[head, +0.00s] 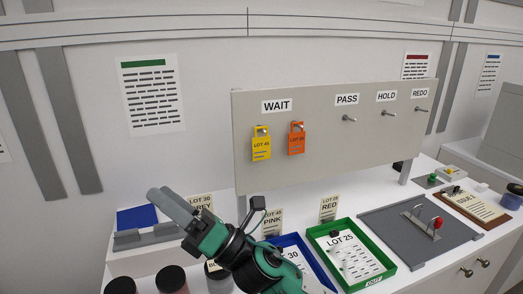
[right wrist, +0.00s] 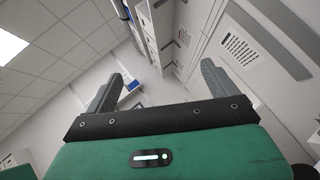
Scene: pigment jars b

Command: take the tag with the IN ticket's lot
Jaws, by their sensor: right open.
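A yellow tag (head: 261,149) reading LOT 45 and an orange tag (head: 296,143), its number hard to read, hang side by side under WAIT on the grey board (head: 330,165). A green tray (head: 405,268) marked OUT holds a ticket (head: 352,258) reading LOT 25. Left of it, a blue tray (head: 318,280) holds a ticket (head: 291,254) showing "30"; my right arm hides part of it, and no IN label is visible. My right gripper (head: 160,194) is open and empty, left of and below the tags; its fingers also show in the right wrist view (right wrist: 160,80). My left gripper is out of view.
Pegs under PASS (head: 349,119), HOLD and REDO are bare. Dark-lidded jars (head: 171,278) stand at the front left, below my right gripper. Lot cards (head: 329,209) stand behind the trays. A grey plate with a red-knobbed handle (head: 437,225) lies right of the green tray.

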